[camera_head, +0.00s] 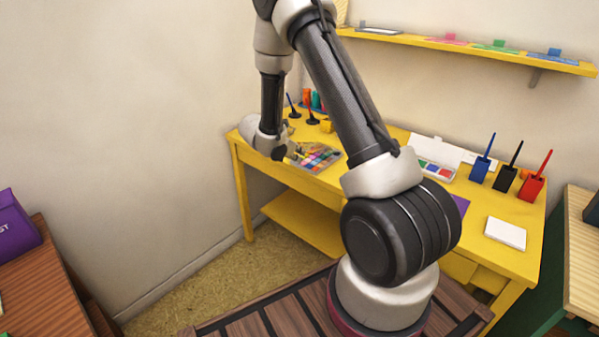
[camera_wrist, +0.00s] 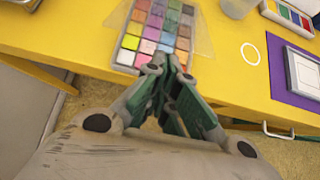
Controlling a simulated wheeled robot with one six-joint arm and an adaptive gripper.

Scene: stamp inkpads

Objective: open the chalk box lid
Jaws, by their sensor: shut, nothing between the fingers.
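The chalk box (camera_wrist: 128,57) holds rows of coloured squares and lies near the front edge of the yellow table; it also shows in the head view (camera_head: 322,158). A clear, see-through panel (camera_wrist: 201,42), which looks like its lid, spreads past both sides of the box in the wrist view. It appears raised toward the camera, but its exact angle is hard to tell. My gripper (camera_wrist: 173,62) is shut and empty, its fingertips over the box's near edge. In the head view my gripper (camera_head: 293,152) is at the box's left end. The fingers hide part of the near edge.
The yellow table (camera_head: 385,185) also bears a paint set (camera_head: 436,172), dark pen stands and blue, black and red holders (camera_head: 531,188). A purple mat (camera_wrist: 284,75) with a pale-framed item and a white ring (camera_wrist: 250,54) lie right of the box. A yellow shelf (camera_head: 470,50) hangs above.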

